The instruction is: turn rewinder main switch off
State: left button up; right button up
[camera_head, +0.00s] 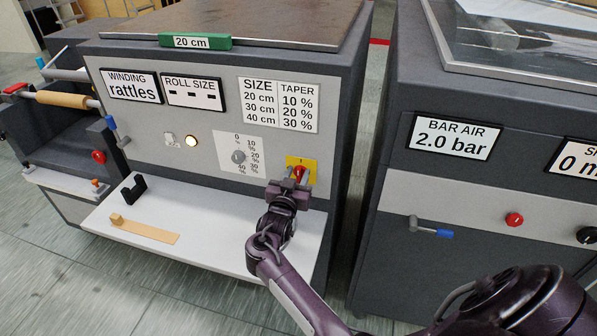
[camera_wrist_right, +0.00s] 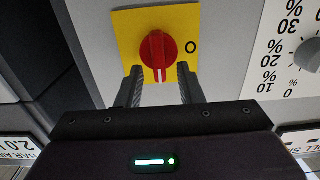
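The rewinder main switch is a red rotary knob (camera_wrist_right: 158,52) on a yellow plate (camera_wrist_right: 122,30). It shows in the head view as a red knob (camera_head: 301,173) at the panel's lower right. In the wrist view the knob's white stripe points down, toward my gripper, and a black "O" is printed to the knob's right. My right gripper (camera_wrist_right: 158,68) is open, with one finger on each side of the knob's lower part and small gaps visible. In the head view my right gripper (camera_head: 292,182) partly hides the yellow plate. My left gripper is not in view.
A grey dial (camera_head: 238,157), a lit round button (camera_head: 191,141) and a toggle (camera_head: 170,139) are left of the switch. A white shelf (camera_head: 205,217) juts out below, bearing a black bracket (camera_head: 133,188) and a tan strip (camera_head: 145,229). Another machine (camera_head: 385,235) stands right.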

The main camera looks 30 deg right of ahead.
jog(key=shift+s+a+r, duration=0.15)
jog(key=shift+a, duration=0.1)
jog(key=shift+c, duration=2.3)
grip_shut()
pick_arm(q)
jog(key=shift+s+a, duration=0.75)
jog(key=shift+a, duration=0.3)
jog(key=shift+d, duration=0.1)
